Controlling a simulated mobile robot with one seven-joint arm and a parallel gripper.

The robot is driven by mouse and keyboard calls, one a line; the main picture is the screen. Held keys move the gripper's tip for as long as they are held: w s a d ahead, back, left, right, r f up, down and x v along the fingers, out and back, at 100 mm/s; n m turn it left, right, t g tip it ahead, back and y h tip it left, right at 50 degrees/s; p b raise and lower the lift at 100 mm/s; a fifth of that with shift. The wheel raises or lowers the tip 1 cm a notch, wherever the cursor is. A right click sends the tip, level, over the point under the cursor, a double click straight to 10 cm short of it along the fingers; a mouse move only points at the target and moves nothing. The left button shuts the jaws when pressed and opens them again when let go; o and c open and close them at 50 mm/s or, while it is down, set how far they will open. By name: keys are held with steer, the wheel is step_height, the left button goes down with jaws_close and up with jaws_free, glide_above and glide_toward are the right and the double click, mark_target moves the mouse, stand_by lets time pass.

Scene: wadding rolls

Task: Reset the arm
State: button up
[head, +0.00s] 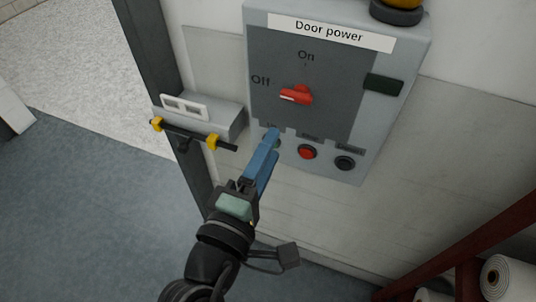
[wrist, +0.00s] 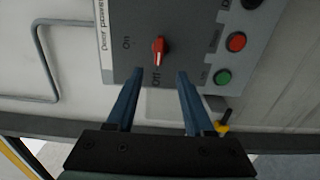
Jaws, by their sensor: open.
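My gripper (head: 270,150) is in front of the lower left part of the grey door power box (head: 262,22) in the head view. Its two blue fingers are apart and empty in the wrist view (wrist: 157,75). The red rotary switch (head: 296,95) is on the dark panel, with its lighter end turned toward "Off". In the wrist view the red switch (wrist: 158,50) lies beyond and between the fingertips, apart from them. A green button (wrist: 223,77) shows in the wrist view; my gripper mostly covers it in the head view.
A red button (head: 307,152) and a black button (head: 345,163) sit along the box's lower edge. A bar with yellow ends (head: 190,133) projects left of the box. White rolls (head: 508,278) lie on a red rack at lower right. Open floor (head: 80,200) is at left.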

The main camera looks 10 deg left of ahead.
steer(key=shift+r, duration=0.1)
stand_by(0.4)
steer(key=w+d+r+m+t, duration=0.1)
steer(key=r+m+t, duration=0.15)
steer(key=r, duration=0.45)
steer(key=w+d+r+m+t+y, duration=0.1)
steer(key=r+m, duration=0.3)
steer(key=r, duration=0.3)
steer(key=w+d+r+m+t, duration=0.1)
steer(key=r+m, duration=0.2)
steer(key=r, duration=0.4)
steer(key=s+r+m+t+y, duration=0.1)
steer(key=s+r, duration=0.3)
steer(key=r, duration=0.5)
steer(key=s+r+m+t+y, duration=0.2)
steer(key=s+r+m+t, duration=0.2)
steer(key=r, duration=0.5)
steer(key=shift+d+m+y, duration=0.3)
steer(key=shift+d+m, duration=0.05)
steer(key=shift+d, duration=0.05)
steer(key=shift+t, duration=0.25)
